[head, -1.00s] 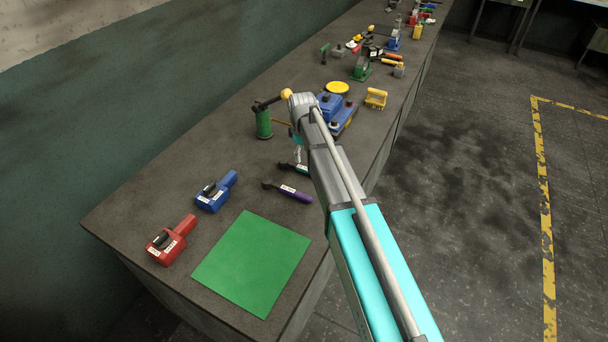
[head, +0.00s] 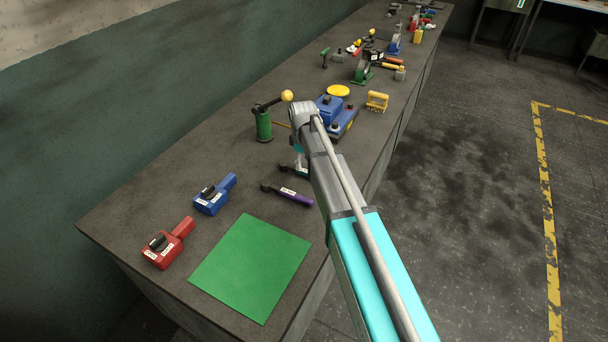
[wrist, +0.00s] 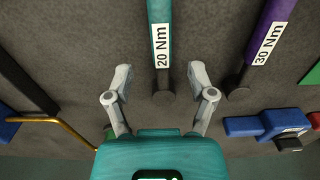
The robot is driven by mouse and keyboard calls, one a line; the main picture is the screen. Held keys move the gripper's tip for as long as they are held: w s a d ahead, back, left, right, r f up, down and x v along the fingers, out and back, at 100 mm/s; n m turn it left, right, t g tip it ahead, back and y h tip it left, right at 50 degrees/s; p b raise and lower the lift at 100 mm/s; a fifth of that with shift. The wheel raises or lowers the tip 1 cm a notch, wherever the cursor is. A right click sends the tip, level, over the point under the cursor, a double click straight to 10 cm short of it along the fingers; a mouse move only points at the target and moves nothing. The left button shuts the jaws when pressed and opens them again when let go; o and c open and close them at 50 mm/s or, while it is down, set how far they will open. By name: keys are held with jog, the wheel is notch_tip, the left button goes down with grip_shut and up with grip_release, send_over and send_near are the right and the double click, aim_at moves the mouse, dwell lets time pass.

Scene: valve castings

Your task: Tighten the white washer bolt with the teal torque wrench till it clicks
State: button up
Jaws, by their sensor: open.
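The teal torque wrench, labelled 20 Nm, lies on the bench; in the wrist view its teal handle (wrist: 162,35) runs down from the top edge to a dark round end. In the head view the teal wrench (head: 286,168) is mostly hidden by my gripper and arm. My gripper (wrist: 160,78) is open and empty, with one finger on each side of the wrench's dark end in the picture. I cannot tell the height left between them. In the head view my gripper (head: 299,162) is over the wrench. I cannot make out a white washer bolt.
A purple wrench (head: 287,194), labelled 30 Nm, lies close beside the teal one. A green mat (head: 250,266), blue (head: 214,196) and red (head: 167,244) tools, a green post with a yellow-knobbed lever (head: 264,124) and a blue casting (head: 330,108) stand around.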

aim_at(304, 170)
jog(key=shift+s+d+f+b, duration=0.1)
jog(key=shift+s+f+b, duration=0.05)
jog(key=shift+f+b, duration=1.9)
jog(key=shift+f, duration=0.1)
grip_shut()
